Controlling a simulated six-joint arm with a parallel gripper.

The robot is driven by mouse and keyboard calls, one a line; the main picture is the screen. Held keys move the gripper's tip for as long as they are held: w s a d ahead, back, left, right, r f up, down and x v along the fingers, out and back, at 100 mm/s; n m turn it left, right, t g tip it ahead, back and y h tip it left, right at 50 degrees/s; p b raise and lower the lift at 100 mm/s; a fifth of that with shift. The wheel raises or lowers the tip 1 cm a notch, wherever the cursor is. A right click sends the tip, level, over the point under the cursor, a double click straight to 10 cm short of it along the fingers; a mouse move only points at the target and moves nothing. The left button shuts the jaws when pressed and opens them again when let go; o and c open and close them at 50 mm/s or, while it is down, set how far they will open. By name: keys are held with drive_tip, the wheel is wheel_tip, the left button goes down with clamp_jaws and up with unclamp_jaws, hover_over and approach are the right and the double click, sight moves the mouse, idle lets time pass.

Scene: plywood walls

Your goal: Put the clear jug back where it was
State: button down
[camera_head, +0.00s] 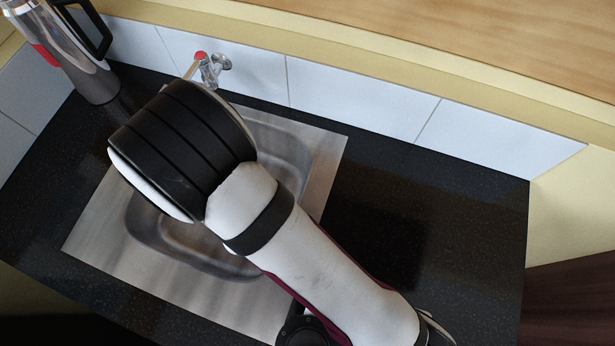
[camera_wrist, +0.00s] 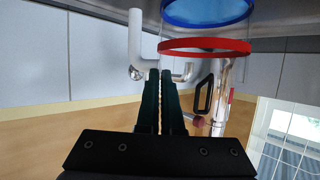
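The clear jug, with a red rim (camera_wrist: 205,53) and a blue base (camera_wrist: 205,12), shows close up in the wrist view, where the picture is upside down. Its see-through side runs just past my fingertips. My gripper (camera_wrist: 161,74) has its two dark fingers close together with a thin gap between them. They look shut on the left edge of the jug, though the clear material makes the contact hard to see. In the head view, my arm hides both the gripper and the jug, over the back left of the steel sink (camera_head: 325,170).
A tap with a red knob (camera_head: 200,56) is on the tiled wall behind my wrist. A steel flask with a black handle (camera_head: 88,80) stands in the counter's back left corner. The dark counter (camera_head: 440,215) right of the sink is clear.

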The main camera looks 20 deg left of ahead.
drive_tip(key=w+d+r+n+g+y, duration=0.35)
drive_tip(key=w+d+r, duration=0.55)
drive_tip(key=w, duration=0.4)
drive_tip(key=s+d+r+n+g, duration=0.1)
drive_tip(key=s+d+r, duration=0.15)
drive_tip(key=d, duration=0.95)
drive_tip(key=s+d+r, duration=0.1)
drive_tip(key=s+d, duration=0.3)
drive_tip(key=d, duration=0.8)
drive_tip(key=s+d+r+n+g, duration=0.1)
drive_tip(key=s+d, duration=0.2)
drive_tip(key=d, duration=0.9)
drive_tip(key=w+a+f, duration=0.5)
drive_tip(key=a+f, duration=0.5)
drive_tip(key=shift+w+a+f, duration=0.15)
drive_tip(key=shift+a+f, duration=0.2)
drive_tip(key=shift+f, duration=0.05)
drive_tip(key=shift+m+t, duration=0.25)
drive_tip(key=c, duration=1.1)
unclamp_jaws()
